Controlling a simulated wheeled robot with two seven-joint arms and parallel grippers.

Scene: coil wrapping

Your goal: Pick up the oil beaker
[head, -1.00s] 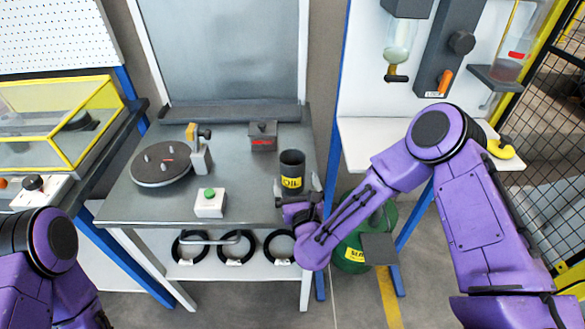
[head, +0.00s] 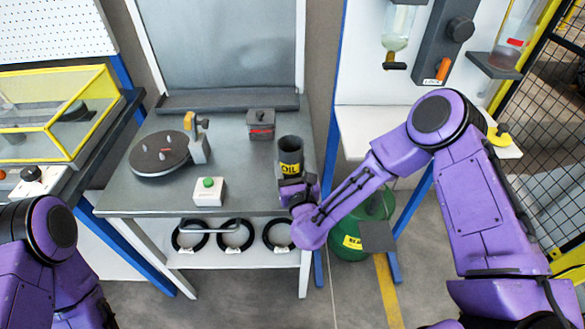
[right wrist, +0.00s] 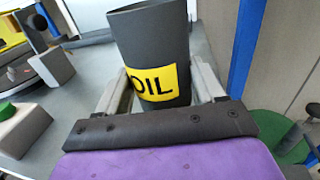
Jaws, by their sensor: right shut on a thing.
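The oil beaker (head: 290,150) is a dark grey cylinder with a yellow OIL label. It stands at the right front of the grey table, tilted slightly in the head view. In the right wrist view the beaker (right wrist: 152,45) fills the upper middle, between the two grey fingers. My right gripper (head: 291,176) is shut on the beaker from the front; in the right wrist view the gripper (right wrist: 160,88) has one finger on each side of it. The beaker's lower part is hidden by the gripper. My left arm shows at the lower left, but its gripper is out of view.
On the table (head: 240,187) are a round turntable (head: 160,160), a white box with a green button (head: 209,190) and a dark grey box with a red label (head: 261,125). Black coils (head: 234,235) hang below. A green container (head: 365,225) stands to the right.

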